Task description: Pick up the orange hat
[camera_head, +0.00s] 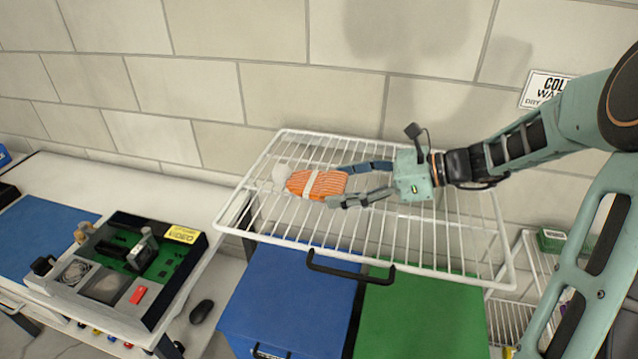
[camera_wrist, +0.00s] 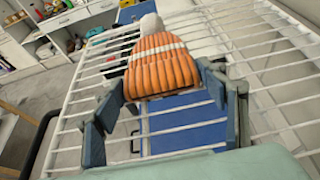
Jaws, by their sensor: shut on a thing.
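The orange knit hat (camera_head: 316,184) has a white stripe and a white pompom, and is over the left part of the white wire shelf (camera_head: 430,264). In the wrist view the hat (camera_wrist: 163,72) is upright in the picture with its brim toward me. My gripper (camera_head: 342,186) reaches in from the right and is shut on the hat's brim end. In the wrist view my gripper's fingers (camera_wrist: 160,98) are on both sides of the brim. I cannot tell whether the hat touches the wires.
A blue bin (camera_head: 290,300) and a green bin (camera_head: 425,315) stand below the shelf. A white table (camera_head: 150,190) at left holds a black case (camera_head: 190,262) of parts. A tiled wall with a sign (camera_head: 545,88) is behind. The rest of the shelf is bare.

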